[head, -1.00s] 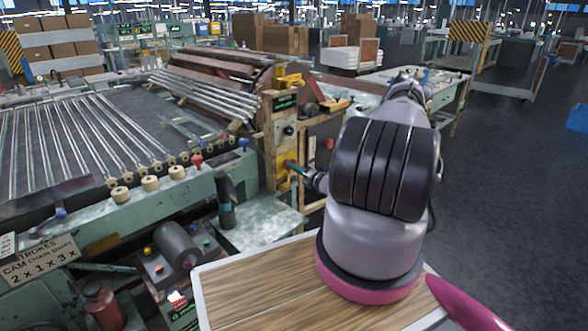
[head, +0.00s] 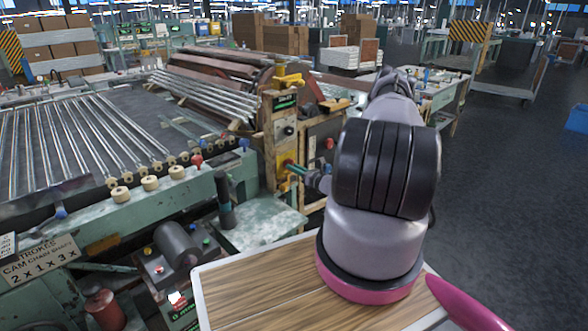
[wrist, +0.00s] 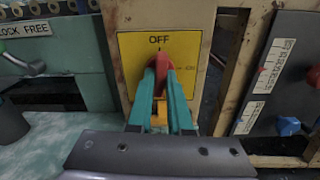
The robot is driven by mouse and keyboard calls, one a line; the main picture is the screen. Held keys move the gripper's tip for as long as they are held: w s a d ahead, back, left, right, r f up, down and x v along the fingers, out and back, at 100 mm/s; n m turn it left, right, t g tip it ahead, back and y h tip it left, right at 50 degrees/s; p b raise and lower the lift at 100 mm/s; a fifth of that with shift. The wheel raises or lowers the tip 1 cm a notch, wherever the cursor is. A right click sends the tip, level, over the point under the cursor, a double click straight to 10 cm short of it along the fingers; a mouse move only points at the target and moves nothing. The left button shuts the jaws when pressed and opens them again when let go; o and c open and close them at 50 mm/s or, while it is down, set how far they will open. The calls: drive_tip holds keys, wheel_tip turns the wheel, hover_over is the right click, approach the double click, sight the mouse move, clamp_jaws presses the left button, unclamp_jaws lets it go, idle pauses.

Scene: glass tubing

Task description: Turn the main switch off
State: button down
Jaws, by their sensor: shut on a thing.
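The main switch is a red knob (wrist: 160,63) on a yellow plate (wrist: 189,50) fixed to a cream post. The plate reads OFF at the top and has a mark, seemingly ON, at the right. The knob stands about upright, its top under the OFF mark. My gripper (wrist: 161,80) has its teal fingers shut on the knob, one on each side; they hide its lower part. In the head view my gripper (head: 291,167) reaches the yellow plate (head: 283,160) on the post from the right, and the knob is too small to make out clearly.
A dark panel (wrist: 288,80) with blue and red knobs stands right of the post. A green machine (head: 150,205) with glass tubes lies to the left. A wooden board (head: 260,285) is in front. The floor at the right is open.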

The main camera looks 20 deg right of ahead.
drive_tip(key=shift+n, duration=0.6)
drive_tip(key=c, duration=0.8)
unclamp_jaws()
drive_tip(key=shift+c, duration=0.2)
drive_tip(key=shift+s+d, duration=0.1)
drive_tip(key=v, duration=1)
drive_tip(key=shift+s, duration=0.3)
drive_tip(key=shift+d, duration=0.1)
